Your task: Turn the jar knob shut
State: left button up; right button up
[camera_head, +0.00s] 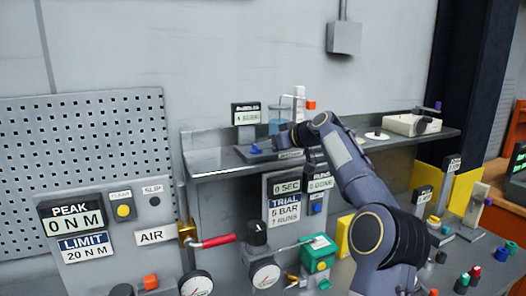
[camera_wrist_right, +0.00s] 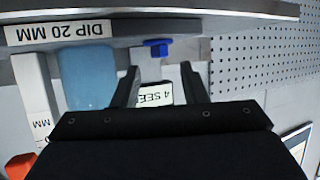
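A blue knob (camera_head: 255,149) sits low on the grey shelf, in front of a small sign. It also shows in the right wrist view (camera_wrist_right: 157,47), beyond my fingertips and roughly between their lines. A translucent blue jar (camera_head: 277,127) stands to its right in the head view, partly hidden by my gripper. The jar is also in the wrist view (camera_wrist_right: 88,77), which appears upside down. My right gripper (camera_wrist_right: 158,68) is open, with nothing between its fingers. In the head view its fingers are hard to make out. My left gripper is not in view.
The shelf (camera_head: 215,170) has a sign (camera_head: 246,113) behind the knob, and a post with an orange block (camera_head: 311,105) beside the jar. Below it are gauges, a red-handled lever (camera_head: 215,241) and a green box (camera_head: 318,253). A pegboard (camera_head: 90,140) is on the left.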

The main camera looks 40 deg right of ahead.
jog(key=shift+b+v, duration=0.35)
jog(key=shift+v, duration=1.2)
jog(key=s+a+f+g+y, duration=0.1)
jog(key=s+a+f, duration=0.2)
jog(key=a, duration=0.4)
jog(key=s+a+f+g, duration=0.2)
jog(key=s+a, duration=0.1)
jog(key=a, duration=0.5)
jog(key=s+a+f+g+y, duration=0.1)
jog(key=s+a+f, duration=0.2)
jog(key=a, duration=0.4)
jog(key=s+a+f+m+g, duration=0.1)
jog(key=s+a+f+g, duration=0.1)
jog(key=s+a+f, duration=0.5)
jog(key=s+a+f+m+g, duration=0.1)
jog(key=s+a+f, duration=0.5)
jog(key=s+f, duration=0.7)
jog(key=s, duration=0.2)
jog(key=shift+s+a+f+m+g+y, duration=0.3)
jog(key=shift+s+a+f+g+y, duration=0.05)
jog(key=shift+f+g+y, duration=0.05)
jog(key=shift+s+d, duration=0.1)
